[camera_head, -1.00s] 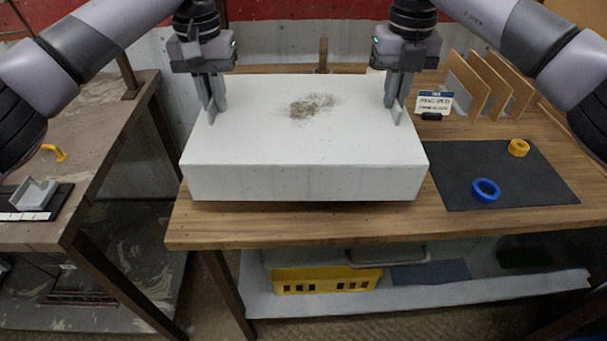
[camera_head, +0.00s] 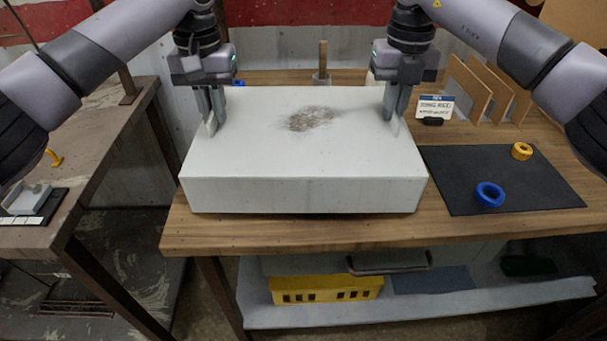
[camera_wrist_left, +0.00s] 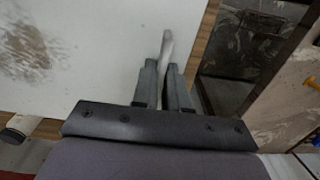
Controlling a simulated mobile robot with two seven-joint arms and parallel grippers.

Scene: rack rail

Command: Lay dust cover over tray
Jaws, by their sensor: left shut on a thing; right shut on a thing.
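The dust cover (camera_head: 290,155) is a large white box-shaped cover with a dark smudge on top, level over the middle of the wooden table. My left gripper (camera_head: 211,124) is shut on a small pale tab at the cover's left side; the left wrist view shows the tab (camera_wrist_left: 166,48) between the fingers. My right gripper (camera_head: 394,116) is shut on a similar tab at the right side. No tray shows; anything under the cover is hidden. A dark shadow lies under the cover's front edge, and I cannot tell whether the cover touches the table.
Right of the cover, a dark mat (camera_head: 465,165) holds a blue ring (camera_head: 489,194) and a yellow ring (camera_head: 522,151). Behind it are a small sign (camera_head: 435,107) and upright wooden dividers (camera_head: 468,88). A yellow bin (camera_head: 325,289) sits on the lower shelf. Another table (camera_head: 90,130) stands left.

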